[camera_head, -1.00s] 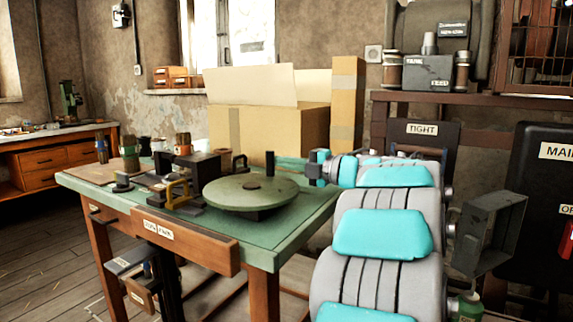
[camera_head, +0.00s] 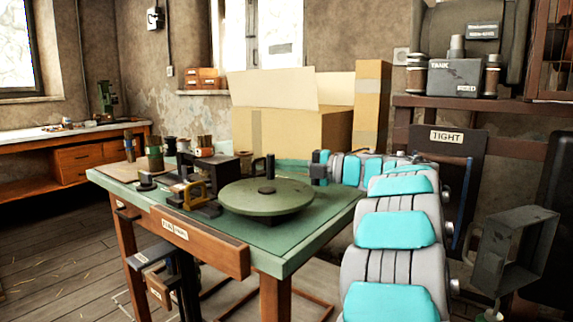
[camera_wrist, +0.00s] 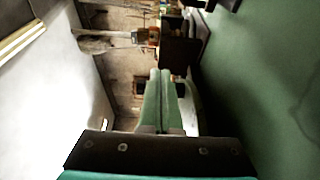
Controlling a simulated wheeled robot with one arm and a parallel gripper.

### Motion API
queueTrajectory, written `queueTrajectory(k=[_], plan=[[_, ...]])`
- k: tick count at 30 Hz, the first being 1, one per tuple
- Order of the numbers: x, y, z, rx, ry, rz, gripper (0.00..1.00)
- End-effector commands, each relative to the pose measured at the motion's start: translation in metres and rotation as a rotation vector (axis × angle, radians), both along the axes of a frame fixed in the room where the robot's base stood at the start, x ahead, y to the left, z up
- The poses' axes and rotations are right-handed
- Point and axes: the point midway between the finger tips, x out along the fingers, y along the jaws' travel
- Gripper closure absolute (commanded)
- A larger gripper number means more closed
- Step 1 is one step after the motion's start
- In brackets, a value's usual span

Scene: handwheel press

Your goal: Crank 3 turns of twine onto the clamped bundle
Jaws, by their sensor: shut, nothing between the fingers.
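I cannot make out a clamped bundle or twine for certain.
Banded bundles (camera_head: 154,153) stand at the bench's left end. Cardboard boxes (camera_head: 300,130) stand behind the bench. A dark board labelled TIGHT (camera_head: 447,158) and a grey metal box frame (camera_head: 513,245) are at the right. The floor (camera_head: 60,260) at the left is open.

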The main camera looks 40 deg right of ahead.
Motion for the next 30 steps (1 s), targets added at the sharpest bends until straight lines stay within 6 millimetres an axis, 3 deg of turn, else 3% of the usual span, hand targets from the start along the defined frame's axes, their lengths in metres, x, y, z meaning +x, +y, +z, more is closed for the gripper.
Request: queueTrajectory(k=[23, 30], plan=[[0.003, 0.005, 0.002, 0.0, -0.003, 0.055, 1.0], [0.003, 0.004, 0.019, -0.002, -0.005, 0.054, 1.0]])
